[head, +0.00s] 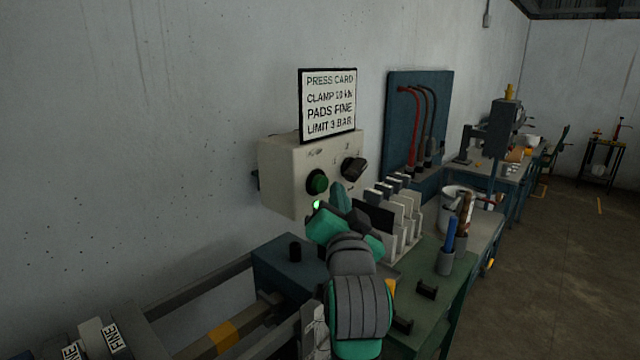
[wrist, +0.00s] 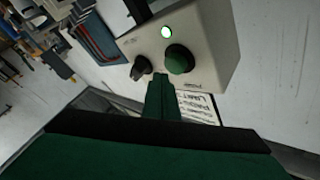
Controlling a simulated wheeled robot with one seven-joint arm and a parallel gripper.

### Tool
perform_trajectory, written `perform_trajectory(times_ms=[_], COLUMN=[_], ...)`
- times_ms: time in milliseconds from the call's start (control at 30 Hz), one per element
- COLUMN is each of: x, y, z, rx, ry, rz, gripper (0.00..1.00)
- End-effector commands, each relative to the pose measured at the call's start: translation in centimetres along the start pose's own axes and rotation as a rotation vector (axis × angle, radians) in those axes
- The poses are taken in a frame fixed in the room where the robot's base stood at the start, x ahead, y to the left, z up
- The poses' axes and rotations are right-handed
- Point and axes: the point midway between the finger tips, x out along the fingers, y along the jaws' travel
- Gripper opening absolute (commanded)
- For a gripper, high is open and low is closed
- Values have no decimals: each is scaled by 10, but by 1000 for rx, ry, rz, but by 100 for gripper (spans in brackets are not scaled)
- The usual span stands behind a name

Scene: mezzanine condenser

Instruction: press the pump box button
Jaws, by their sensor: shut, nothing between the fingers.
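The pump box (head: 283,172) is a cream box on the wall, with a green round button (head: 317,181), a black knob (head: 354,168) and a lit green lamp (head: 316,204) on its front. In the wrist view the box (wrist: 205,30) appears turned over, with the green button (wrist: 179,59), the black knob (wrist: 141,68) and the glowing lamp (wrist: 166,31). My gripper (head: 339,192) is shut and empty, its green fingers just in front of the box. In the wrist view its fingertips (wrist: 161,80) appear just beside the button; I cannot tell whether they touch it.
A press card (head: 328,103) stands above the box. A rack of pale plates (head: 401,212) stands right of my gripper, with a cup holding blue items (head: 446,258) on the green bench. A blue panel with red and black hoses (head: 419,118) is on the wall. The floor at right is open.

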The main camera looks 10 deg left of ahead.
Motion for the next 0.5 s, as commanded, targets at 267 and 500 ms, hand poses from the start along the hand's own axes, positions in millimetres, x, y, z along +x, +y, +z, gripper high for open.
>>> perform_trajectory(times_ms=[267,500], x=[-11,-25], y=[9,20], z=[-9,-19], rx=[1,1], ry=[1,1], rz=[1,2], gripper=[0,0])
